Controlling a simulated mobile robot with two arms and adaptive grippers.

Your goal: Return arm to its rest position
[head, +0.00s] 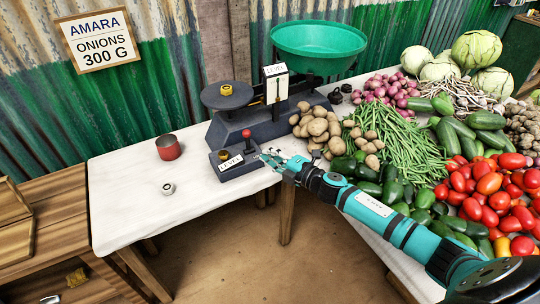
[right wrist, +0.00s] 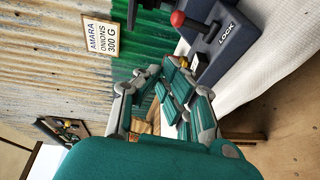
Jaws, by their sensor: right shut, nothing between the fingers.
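My right arm (head: 375,210), teal and black, reaches in from the lower right of the head view. Its gripper (head: 268,156) is shut and empty, just right of the lock box (head: 240,165) with its red-knobbed lever (head: 246,135). In the right wrist view the gripper's fingers (right wrist: 170,82) are closed together, with the lock box (right wrist: 218,45) above and to the right of them. I cannot tell whether the fingertips touch the box. My left gripper is not in view.
A balance scale (head: 262,122) with a green pan (head: 318,42) stands behind the lock box. Potatoes (head: 318,128), green beans (head: 412,150) and tomatoes (head: 490,190) crowd the right. A red cup (head: 168,147) and a small weight (head: 168,188) stand on the white tabletop (head: 125,205), mostly clear at left.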

